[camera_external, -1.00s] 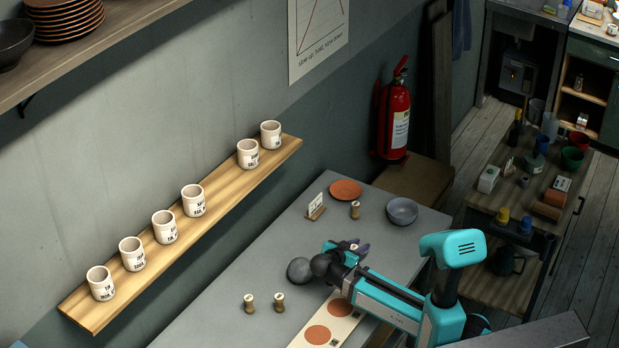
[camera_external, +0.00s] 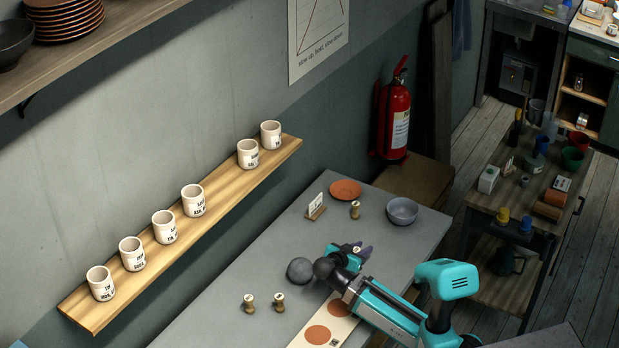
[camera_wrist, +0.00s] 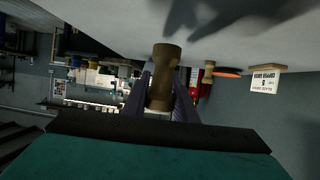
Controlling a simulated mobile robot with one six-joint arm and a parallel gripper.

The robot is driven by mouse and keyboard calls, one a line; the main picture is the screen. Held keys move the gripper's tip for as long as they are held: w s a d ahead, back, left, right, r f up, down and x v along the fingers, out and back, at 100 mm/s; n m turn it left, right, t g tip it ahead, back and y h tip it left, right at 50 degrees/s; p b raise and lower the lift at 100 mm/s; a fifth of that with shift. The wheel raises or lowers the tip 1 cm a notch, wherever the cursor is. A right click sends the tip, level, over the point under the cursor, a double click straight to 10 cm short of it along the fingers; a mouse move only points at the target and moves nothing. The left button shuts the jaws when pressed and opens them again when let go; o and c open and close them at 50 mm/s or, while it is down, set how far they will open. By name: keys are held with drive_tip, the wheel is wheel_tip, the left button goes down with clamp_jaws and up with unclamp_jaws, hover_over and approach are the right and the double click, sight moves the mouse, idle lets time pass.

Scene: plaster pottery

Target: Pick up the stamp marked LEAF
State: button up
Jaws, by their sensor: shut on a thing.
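My gripper (camera_external: 361,254) is above the grey table, its purple-grey fingers shut on a small tan, waisted stamp (camera_wrist: 164,75). In the wrist view the gripper (camera_wrist: 160,98) has one finger on each side of the stamp. In the external view only part of the held stamp shows between the fingers. I cannot read its mark or tell if it is clear of the table. Another stamp (camera_external: 355,210) stands beyond the gripper, and two stamps (camera_external: 249,304) and (camera_external: 279,302) stand at the front left. Their marks are not legible.
An orange disc (camera_external: 345,190), a small sign (camera_external: 315,207) and a grey bowl (camera_external: 402,211) are at the table's far end. A pale strip with terracotta discs (camera_external: 317,335) lies in front. The table's left middle is clear.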

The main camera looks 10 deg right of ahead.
drive_tip(key=shift+s+f+b, duration=0.1)
drive_tip(key=shift+f+b, duration=0.15)
drive_tip(key=shift+b, duration=0.15)
drive_tip(key=shift+s+d+b, duration=0.2)
drive_tip(key=shift+s+b, duration=0.05)
drive_tip(key=shift+b, duration=0.65)
drive_tip(key=s+b, duration=0.1)
drive_tip(key=s+d+b, duration=0.1)
drive_tip(key=b, duration=0.1)
drive_tip(key=shift+s+r, duration=0.1)
drive_tip(key=shift+s, duration=0.3)
drive_tip(key=s+b, duration=0.1)
drive_tip(key=b, duration=0.1)
drive_tip(key=s+b, duration=0.1)
drive_tip(key=b, duration=0.1)
drive_tip(key=shift+s+d+r+b, duration=0.1)
drive_tip(key=shift+d+b, duration=0.2)
drive_tip(key=shift+b, duration=0.05)
drive_tip(key=shift+s+d+r+b, duration=0.2)
drive_tip(key=shift+s+b, duration=0.45)
drive_tip(key=shift+b, duration=0.05)
drive_tip(key=shift+s+d+r+b, duration=0.15)
drive_tip(key=shift+s+d+b, duration=0.05)
drive_tip(key=shift+s+b, duration=0.5)
